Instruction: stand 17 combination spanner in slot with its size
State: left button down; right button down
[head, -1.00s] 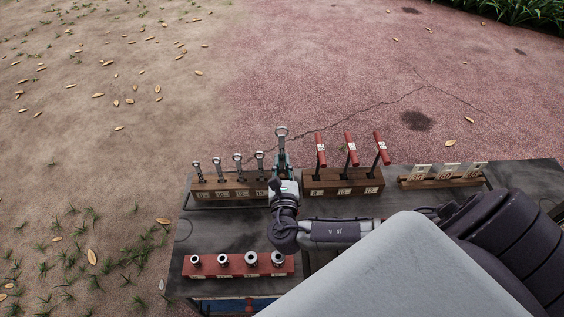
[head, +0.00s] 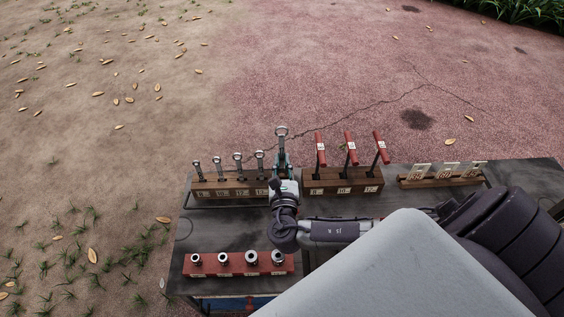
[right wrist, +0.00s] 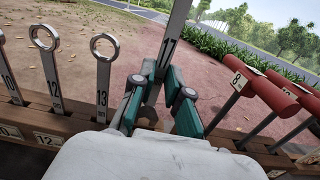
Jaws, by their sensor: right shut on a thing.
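The 17 combination spanner (head: 281,131) stands upright in my right gripper (head: 281,168), above the right end of the wooden spanner rack (head: 228,193). In the right wrist view the number 17 shows on its shaft (right wrist: 170,48), and the teal fingers of the gripper (right wrist: 160,100) are shut on it. The spanner's lower end and the slot under it are hidden behind the gripper and wrist. Several smaller spanners stand in the rack to the left, among them the 12 (right wrist: 48,65) and the 13 (right wrist: 104,65). My left gripper is not in view.
Right of the spanner rack, a wooden block (head: 343,188) holds three red-handled tools, close to my gripper. Further right is a wooden holder with numbered plates (head: 440,182). A red rail (head: 237,271) with several sockets lies nearer on the dark cart top (head: 220,235).

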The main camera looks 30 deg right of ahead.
aim_at(281, 171)
jog(key=shift+r, duration=0.1)
dwell(0.3)
jog(key=shift+f+b, duration=1.9)
jog(key=shift+f, duration=1.25)
jog(key=c, duration=1.1)
grip_release()
jog(key=shift+s+a, duration=0.25)
jog(key=shift+s, duration=0.05)
jog(key=v, duration=0.6)
jog(key=shift+s+a, duration=0.15)
jog(key=shift+s, duration=0.2)
